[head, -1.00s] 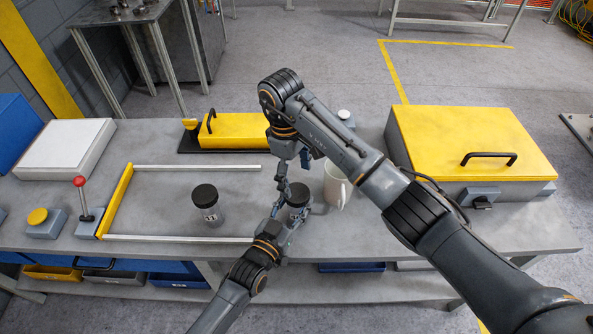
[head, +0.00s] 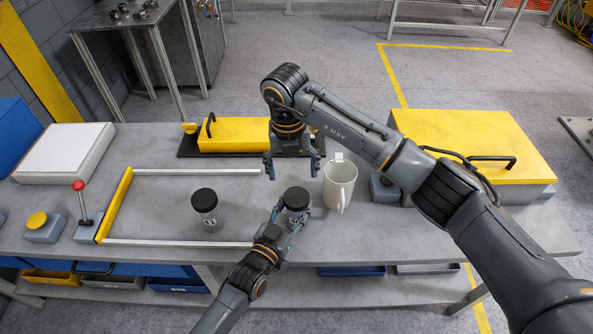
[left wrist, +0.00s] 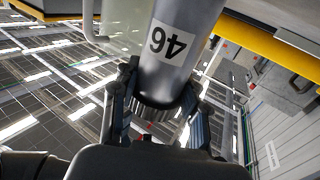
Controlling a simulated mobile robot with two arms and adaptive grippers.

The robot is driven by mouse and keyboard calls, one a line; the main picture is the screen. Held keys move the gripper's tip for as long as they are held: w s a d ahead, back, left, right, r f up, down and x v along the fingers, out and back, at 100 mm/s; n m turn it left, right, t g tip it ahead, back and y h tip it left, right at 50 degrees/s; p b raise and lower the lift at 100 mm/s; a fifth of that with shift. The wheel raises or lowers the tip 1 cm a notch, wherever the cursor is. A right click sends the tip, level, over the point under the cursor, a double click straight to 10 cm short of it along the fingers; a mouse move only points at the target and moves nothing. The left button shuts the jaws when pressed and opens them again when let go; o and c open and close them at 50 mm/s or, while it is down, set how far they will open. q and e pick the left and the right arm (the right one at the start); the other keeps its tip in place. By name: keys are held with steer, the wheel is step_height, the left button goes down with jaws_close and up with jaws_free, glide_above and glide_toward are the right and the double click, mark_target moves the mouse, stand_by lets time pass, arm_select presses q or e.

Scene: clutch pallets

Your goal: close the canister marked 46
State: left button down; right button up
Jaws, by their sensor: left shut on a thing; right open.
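The canister marked 46 (head: 296,212) stands at the front of the bench, with a black lid (head: 296,196) on its top. Whether the lid is fully tightened I cannot tell. My left gripper (head: 286,219) is shut around the canister from the front. In the left wrist view the canister (left wrist: 180,45) shows the number 46 upside down, between the fingers of my left gripper (left wrist: 155,100). My right gripper (head: 292,172) is open and empty, pointing down, just behind and above the lid.
A second black-lidded canister (head: 206,218) stands left, between white rails (head: 180,243). A yellow-lidded box (head: 460,140) stands at right, a yellow long case (head: 235,136) behind, and a red-knobbed lever (head: 79,187) at left.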

mark_target(296, 196)
steer(key=n, duration=0.4)
steer(key=shift+r, duration=0.1)
steer(key=n, duration=0.6)
steer(key=shift+s+d+r+n, duration=0.1)
steer(key=shift+s+d+n, duration=0.1)
steer(key=shift+n, duration=0.1)
steer(key=n, duration=0.6)
steer(key=shift+s+d, duration=0.1)
steer(key=shift+s, duration=0.1)
steer(key=n, duration=0.5)
steer(key=shift+s+d+y, duration=0.15)
steer(key=shift+s+y, duration=0.1)
steer(key=shift+y, duration=0.05)
steer(key=shift+f, duration=3.95)
